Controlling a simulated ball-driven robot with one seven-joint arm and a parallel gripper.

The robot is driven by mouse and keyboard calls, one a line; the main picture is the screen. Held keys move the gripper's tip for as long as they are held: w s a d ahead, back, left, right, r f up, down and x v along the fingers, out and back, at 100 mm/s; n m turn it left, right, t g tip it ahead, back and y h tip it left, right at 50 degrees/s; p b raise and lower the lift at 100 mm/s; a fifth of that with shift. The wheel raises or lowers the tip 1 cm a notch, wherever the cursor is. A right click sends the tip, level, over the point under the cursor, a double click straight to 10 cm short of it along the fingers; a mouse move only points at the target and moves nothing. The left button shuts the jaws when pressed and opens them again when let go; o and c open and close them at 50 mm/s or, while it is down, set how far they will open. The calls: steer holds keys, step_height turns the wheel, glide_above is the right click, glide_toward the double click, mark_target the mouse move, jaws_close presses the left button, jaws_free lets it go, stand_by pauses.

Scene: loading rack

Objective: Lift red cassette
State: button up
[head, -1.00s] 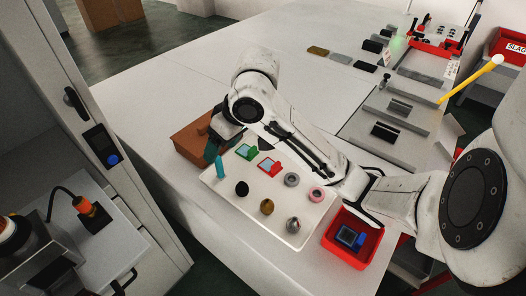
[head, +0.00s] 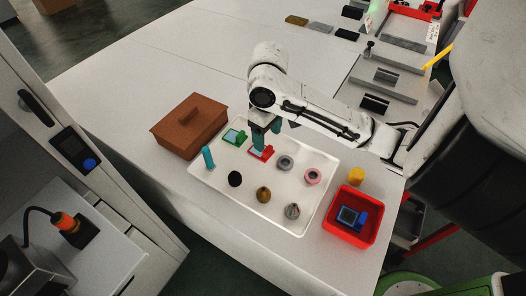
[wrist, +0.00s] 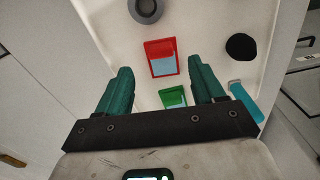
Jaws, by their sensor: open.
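The red cassette (head: 261,153) lies on the white tray (head: 225,185), near the tray's back edge, right of the green cassette (head: 234,136). My gripper (head: 264,138) is above and just behind the red cassette, its teal fingers pointing down and partly covering it. In the wrist view the red cassette (wrist: 161,57) with its pale blue window shows beyond the gap between the spread fingers. The green cassette (wrist: 173,97) shows between the fingers. My gripper (wrist: 160,80) is open and empty.
The tray also holds a teal cylinder (head: 208,157), a black piece (head: 235,179), a grey ring (head: 285,162), a pink ring (head: 312,176) and other small parts. A red bin (head: 354,237) holding a blue-grey item stands right.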

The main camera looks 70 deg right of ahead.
mark_target(266, 148)
steer(key=shift+w+f, duration=0.1)
steer(key=shift+f, duration=2.5)
steer(key=shift+c, duration=0.3)
steer(key=c, duration=1.1)
